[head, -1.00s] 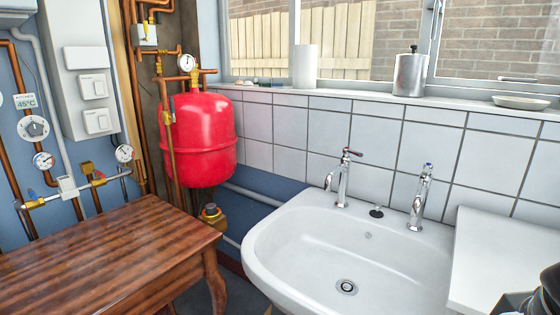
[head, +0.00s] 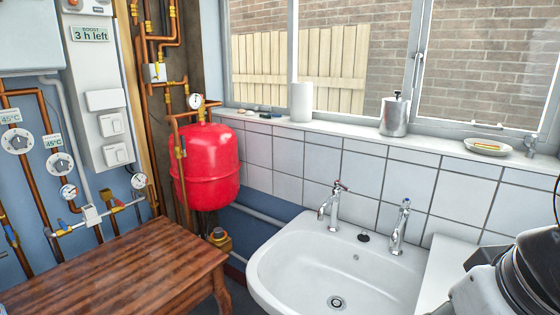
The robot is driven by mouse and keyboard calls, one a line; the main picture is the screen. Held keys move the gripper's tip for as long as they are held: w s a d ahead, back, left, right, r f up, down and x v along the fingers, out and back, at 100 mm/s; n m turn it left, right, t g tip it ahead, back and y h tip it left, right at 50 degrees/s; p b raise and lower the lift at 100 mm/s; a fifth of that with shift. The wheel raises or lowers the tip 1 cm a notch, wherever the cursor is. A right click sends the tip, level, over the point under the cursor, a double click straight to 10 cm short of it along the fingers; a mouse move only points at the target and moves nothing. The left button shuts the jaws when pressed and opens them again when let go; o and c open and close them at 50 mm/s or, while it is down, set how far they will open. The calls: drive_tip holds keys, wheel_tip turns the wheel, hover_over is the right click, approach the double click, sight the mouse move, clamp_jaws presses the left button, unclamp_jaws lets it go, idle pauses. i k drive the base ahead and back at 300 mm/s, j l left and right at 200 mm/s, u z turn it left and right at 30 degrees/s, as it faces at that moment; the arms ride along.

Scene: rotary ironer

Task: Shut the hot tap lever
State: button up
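The hot tap (head: 334,209) is the left chrome tap on the white basin (head: 283,277) and has a reddish mark at its top. Its small lever (head: 341,187) sticks out to the right from the top of the tap. Whether water runs from it is too small to tell. The right tap (head: 400,228) has a blue mark on top. My gripper's fingers do not show. Only a dark and pale part of my own arm shows at the lower right, to the right of the basin and apart from both taps.
A wooden table (head: 120,270) stands at the left front. A red tank (head: 206,166) and copper pipes are behind it. The window sill (head: 345,131) above the taps holds a white roll (head: 301,102), a metal dispenser (head: 394,115) and a soap dish (head: 487,147).

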sight(338, 184)
drive_tip(key=i+j+z, duration=0.45)
drive_tip(key=i+j, duration=0.25)
drive_tip(key=j, duration=0.1)
